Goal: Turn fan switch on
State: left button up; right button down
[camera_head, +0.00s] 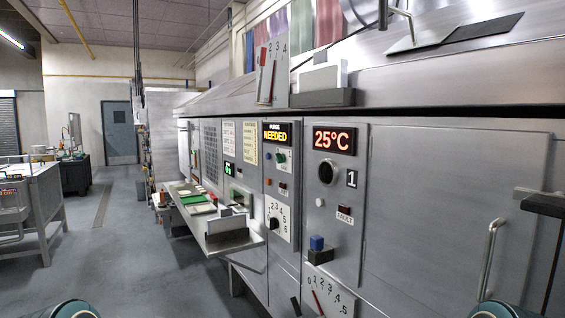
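A grey machine front (430,200) runs along the right side. Its near panel has a red 25°C display (333,139), a dark round fitting (326,173), a plate marked 1 (352,179) and a FAULT lamp (344,209). Below these, a blue block (316,243) sits on a black mount (319,256). A numbered scale with a red pointer (328,296) is under it. I see no label naming the fan switch, so I cannot tell which control it is. Neither gripper shows; only rounded teal parts of mine appear at the bottom edge.
The adjacent panel has a NEEDED display (277,134) and a numbered dial (275,222). A metal shelf (228,241) juts out from the machine. A vertical handle (490,258) is at right. A metal table (38,200) stands at left, with clear floor (130,260) between.

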aim_at(280, 158)
jog(key=i+j+z, duration=0.25)
jog(key=i+j, duration=0.35)
jog(key=i+j+z, duration=0.25)
jog(key=i+j, duration=0.3)
jog(key=j, duration=0.15)
